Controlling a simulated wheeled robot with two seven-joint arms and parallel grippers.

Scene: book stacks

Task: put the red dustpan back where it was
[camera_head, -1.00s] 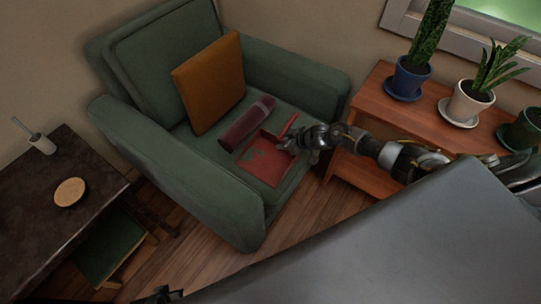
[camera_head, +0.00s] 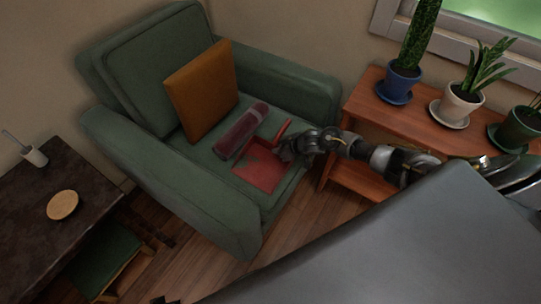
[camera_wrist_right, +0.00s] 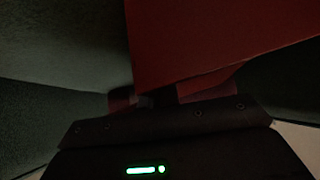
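The red dustpan (camera_head: 262,174) is at the front of the green armchair's seat, its flat pan toward the front edge. Whether it rests fully on the seat cannot be told. My right gripper (camera_head: 287,150) is at its right rear side, by the handle. In the right wrist view the dustpan (camera_wrist_right: 210,35) fills the upper part, and a red bar runs across behind the dark gripper tips (camera_wrist_right: 160,100), which appear closed on it. The fingertips are mostly in shadow. My left gripper does not clearly show.
A dark red cylinder (camera_head: 241,131) lies behind the dustpan, and an orange cushion (camera_head: 202,90) leans behind that. The armchair's right armrest (camera_head: 290,85) stands near my arm. A wooden shelf (camera_head: 420,107) with potted plants is right, a dark table (camera_head: 90,190) left.

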